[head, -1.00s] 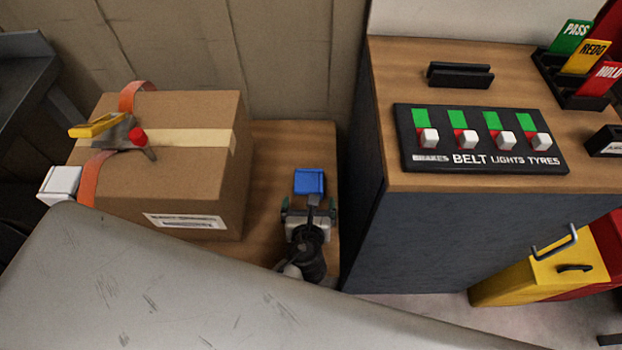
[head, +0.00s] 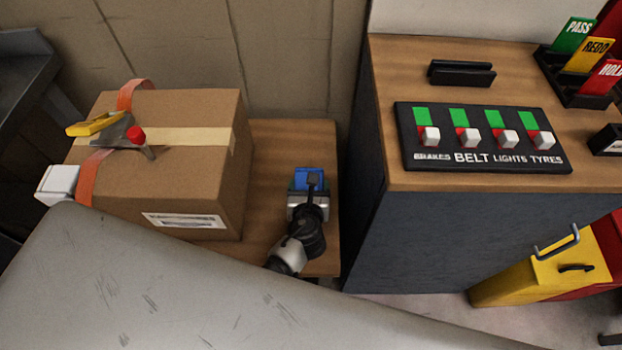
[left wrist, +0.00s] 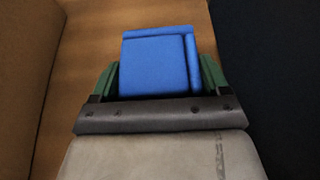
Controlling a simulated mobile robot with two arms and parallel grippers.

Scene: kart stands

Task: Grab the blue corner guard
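The blue corner guard (head: 309,178) is on the wooden surface between the cardboard box and the dark cabinet. In the left wrist view the blue guard (left wrist: 158,64) fills the space between two green fingers, one against each side. My left gripper (head: 308,185) reaches it from the near side, and its fingers are shut on the guard with no clear gap. In the head view the gripper and wrist cover the guard's near part. Whether it is lifted off the wood cannot be told. My right gripper is not in view.
The strapped cardboard box (head: 190,185) stands left of the gripper. The dark cabinet (head: 430,235) with its switch panel (head: 480,165) rises close on the right. A wall is behind. A scratched grey surface (head: 150,290) lies in front. Bare wood (head: 270,160) shows beside the box.

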